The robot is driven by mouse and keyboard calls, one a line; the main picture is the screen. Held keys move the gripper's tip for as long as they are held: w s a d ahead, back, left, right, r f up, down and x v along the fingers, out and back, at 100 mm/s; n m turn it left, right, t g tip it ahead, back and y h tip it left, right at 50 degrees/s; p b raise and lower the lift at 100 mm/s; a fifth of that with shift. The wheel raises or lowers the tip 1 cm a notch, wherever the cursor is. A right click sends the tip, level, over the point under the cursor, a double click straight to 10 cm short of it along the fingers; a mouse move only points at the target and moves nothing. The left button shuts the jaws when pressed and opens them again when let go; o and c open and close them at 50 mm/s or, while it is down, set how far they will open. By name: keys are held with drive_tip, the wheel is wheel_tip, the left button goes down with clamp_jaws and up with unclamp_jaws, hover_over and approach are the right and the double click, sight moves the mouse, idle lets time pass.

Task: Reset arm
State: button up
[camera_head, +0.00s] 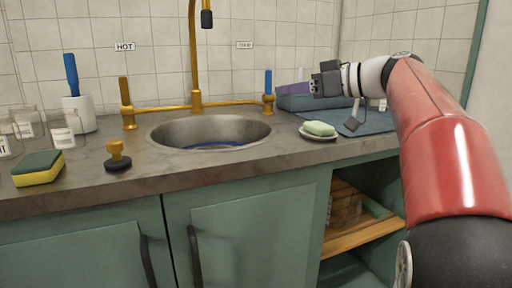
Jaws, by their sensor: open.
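My gripper (338,112) is at the end of my red and white arm, which reaches in from the right side of the view. One finger points down toward the cloth; the other is partly hidden by the gripper body.
The soap sits on a dish. An open shelf (350,238) lies below right. The counter front is mostly clear.

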drive_tip(key=s+d+f+m+g+h+p, duration=0.1)
drive_tip(key=s+d+f+m+h, duration=0.2)
drive_tip(key=s+f, duration=1.2)
drive_tip(key=s+d+f+m+g+h+p, duration=0.1)
drive_tip(key=s+d+f+m+g+h, duration=0.1)
drive_tip(key=s+f+m+h, duration=0.6)
drive_tip(key=s+d+f+h, duration=0.1)
drive_tip(key=s+f+h, duration=0.1)
drive_tip(key=s+f, duration=0.5)
wheel_tip(320, 180, down, 2)
drive_tip(key=shift+d+f+p, duration=0.1)
drive_tip(key=shift+d+p, duration=0.1)
drive_tip(key=shift+p, duration=0.2)
idle(4.5)
